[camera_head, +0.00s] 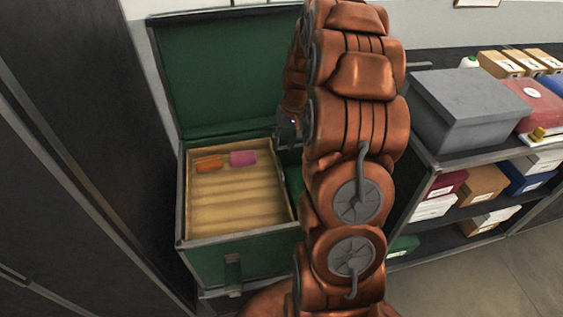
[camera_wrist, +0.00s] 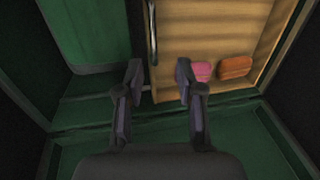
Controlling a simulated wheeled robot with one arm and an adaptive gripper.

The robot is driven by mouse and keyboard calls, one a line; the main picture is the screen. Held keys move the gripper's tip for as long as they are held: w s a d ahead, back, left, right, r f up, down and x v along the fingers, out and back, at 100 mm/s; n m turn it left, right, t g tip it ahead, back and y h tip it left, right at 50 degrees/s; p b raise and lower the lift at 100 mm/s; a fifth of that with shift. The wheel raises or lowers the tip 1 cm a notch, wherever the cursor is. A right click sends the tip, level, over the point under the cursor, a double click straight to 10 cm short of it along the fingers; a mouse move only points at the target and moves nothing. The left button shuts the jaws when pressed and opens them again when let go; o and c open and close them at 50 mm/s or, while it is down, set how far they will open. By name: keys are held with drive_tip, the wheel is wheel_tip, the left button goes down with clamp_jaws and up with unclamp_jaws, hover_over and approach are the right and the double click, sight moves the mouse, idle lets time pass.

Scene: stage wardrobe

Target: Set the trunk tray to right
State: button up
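A green trunk (camera_head: 249,256) stands with its lid (camera_head: 215,75) raised. A shallow wooden tray (camera_head: 236,205) with crosswise ridges sits in the trunk's left part. An orange item (camera_head: 208,164) and a pink item (camera_head: 243,158) lie in it. In the wrist view the tray (camera_wrist: 205,30) is at the right, with a metal handle (camera_wrist: 153,32) along its edge. My gripper (camera_wrist: 160,75) is open, its fingers either side of the line of that edge, near a tray corner. I cannot tell whether it touches. In the head view my arm partly hides it.
The open space inside the trunk (camera_wrist: 88,30) beside the tray is green and looks empty. A shelf at the right holds a grey box (camera_head: 470,105), a red box (camera_head: 545,105) and several smaller boxes. A dark cabinet stands close at the left.

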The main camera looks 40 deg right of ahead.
sight(280, 164)
drive_tip(key=shift+w+a+f, duration=0.1)
drive_tip(key=shift+w+f, duration=0.05)
drive_tip(key=shift+f, duration=1.25)
drive_tip(key=shift+w+d+f, duration=0.1)
drive_tip(key=shift+w+f, duration=0.05)
drive_tip(key=shift+f, duration=1.3)
drive_tip(key=shift+w+a+f, duration=0.1)
drive_tip(key=shift+w+f, duration=0.05)
drive_tip(key=shift+f, duration=1.25)
clamp_jaws()
